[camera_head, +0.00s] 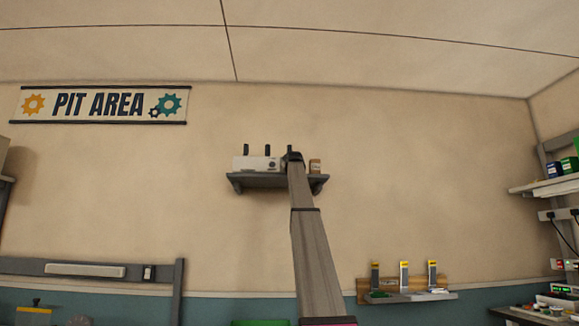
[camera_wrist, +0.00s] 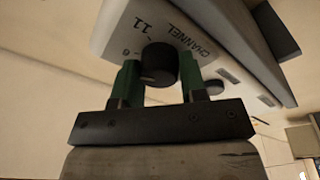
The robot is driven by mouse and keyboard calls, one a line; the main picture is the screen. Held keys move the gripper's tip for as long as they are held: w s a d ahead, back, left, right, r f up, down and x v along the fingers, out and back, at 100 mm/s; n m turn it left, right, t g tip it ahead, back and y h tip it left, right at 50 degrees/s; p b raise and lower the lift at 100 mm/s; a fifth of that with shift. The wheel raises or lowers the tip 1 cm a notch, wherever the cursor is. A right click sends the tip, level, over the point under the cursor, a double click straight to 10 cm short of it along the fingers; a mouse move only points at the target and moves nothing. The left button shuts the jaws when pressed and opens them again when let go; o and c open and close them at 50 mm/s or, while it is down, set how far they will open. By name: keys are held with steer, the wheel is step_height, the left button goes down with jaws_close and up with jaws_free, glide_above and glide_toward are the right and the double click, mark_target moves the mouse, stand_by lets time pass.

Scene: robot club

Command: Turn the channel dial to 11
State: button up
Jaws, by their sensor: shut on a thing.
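A white router-like box (camera_head: 252,163) with dark upright antennas stands on the small wall shelf. The black round channel dial (camera_wrist: 159,62) sits beside these markings. My gripper (camera_wrist: 160,80) has one green finger on each side of the dial and is shut on it. The dial's pointer mark is not clear, so its setting cannot be read.
The grey shelf (camera_head: 265,181) also holds a small brown-and-white container (camera_head: 315,166) right of my gripper. A second small round knob (camera_wrist: 214,87) sits on the panel near my right finger. A lower wall rack (camera_head: 405,297) is at right. The wall around the shelf is clear.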

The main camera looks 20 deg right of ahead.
steer(key=shift+a+m+g+h, duration=0.15)
steer(key=shift+m+h, duration=0.4)
steer(key=shift+m, duration=2.3)
steer(key=shift+d+m+g+h, duration=0.1)
steer(key=shift+m+g+h, duration=0.3)
steer(key=shift+m, duration=2.45)
steer(key=shift+h, duration=0.35)
steer(key=o, duration=0.9)
steer(key=shift+s+a, duration=0.1)
steer(key=v, duration=1)
steer(key=shift+s+f, duration=0.2)
steer(key=shift+s, duration=0.1)
